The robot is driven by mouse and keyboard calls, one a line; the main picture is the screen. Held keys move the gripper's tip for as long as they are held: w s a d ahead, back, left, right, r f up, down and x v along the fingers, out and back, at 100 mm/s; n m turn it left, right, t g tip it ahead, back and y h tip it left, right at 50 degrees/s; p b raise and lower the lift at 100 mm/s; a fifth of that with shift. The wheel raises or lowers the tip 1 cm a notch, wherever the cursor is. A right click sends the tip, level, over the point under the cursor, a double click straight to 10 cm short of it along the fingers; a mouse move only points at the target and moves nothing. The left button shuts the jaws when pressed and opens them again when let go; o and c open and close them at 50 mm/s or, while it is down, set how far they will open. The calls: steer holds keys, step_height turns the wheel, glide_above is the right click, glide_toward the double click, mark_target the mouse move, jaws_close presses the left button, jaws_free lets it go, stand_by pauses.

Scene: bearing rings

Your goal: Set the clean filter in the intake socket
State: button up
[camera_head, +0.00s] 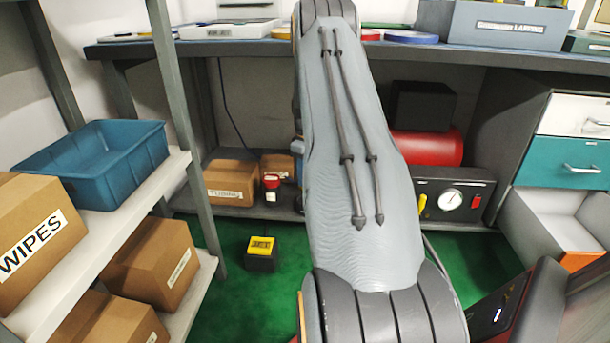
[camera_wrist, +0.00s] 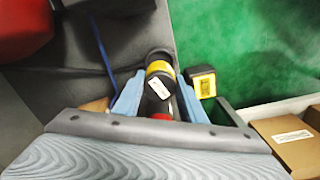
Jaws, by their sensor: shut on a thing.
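In the wrist view, my gripper (camera_wrist: 160,82) has its two light blue fingers on either side of a dark cylinder (camera_wrist: 158,67) with a yellow band and a white label. The gripper is shut on it. A red part (camera_wrist: 161,116) shows at its near end, between the fingers. The label is too small to read, so I cannot tell if this is the clean filter. In the head view my arm hides nearly all of the gripper and what it holds. I cannot make out the intake socket in either view.
A red tank (camera_head: 427,147) and a gauge panel (camera_head: 454,195) stand on the low shelf, right of my arm. Left are cardboard boxes (camera_head: 231,181) and a red-capped container (camera_head: 271,183). A black box with a yellow label (camera_head: 262,262) sits on the green floor.

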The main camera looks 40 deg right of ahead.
steer(key=shift+f+b, duration=1.9)
steer(key=shift+f, duration=0.9)
steer(key=shift+s+r+p, duration=0.1)
steer(key=shift+p, duration=0.7)
steer(key=shift+f, duration=0.65)
steer(key=o, duration=0.8)
steer(key=shift+r, duration=0.1)
